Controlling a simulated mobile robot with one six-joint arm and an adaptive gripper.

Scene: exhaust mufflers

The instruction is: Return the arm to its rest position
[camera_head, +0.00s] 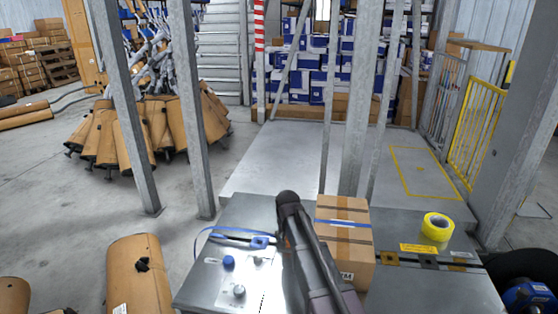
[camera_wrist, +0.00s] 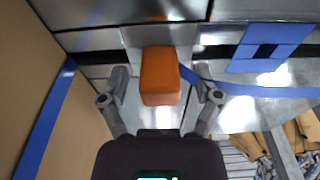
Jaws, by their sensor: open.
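My gripper (camera_wrist: 162,82) shows in the wrist view with its two fingers spread apart. An orange block (camera_wrist: 160,76) appears between the fingers, with gaps on both sides; I cannot tell how far it is from them. In the head view my dark arm rises over the metal bench (camera_head: 210,290), left of the cardboard box. My gripper cannot be made out there.
The strapped cardboard box (camera_head: 345,238) stands close beside my arm; it fills the left of the wrist view (camera_wrist: 35,95). A blue strap (camera_head: 228,236), knobs (camera_head: 239,291) and yellow tape roll (camera_head: 436,227) lie nearby. Metal posts (camera_head: 190,110) stand behind the bench.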

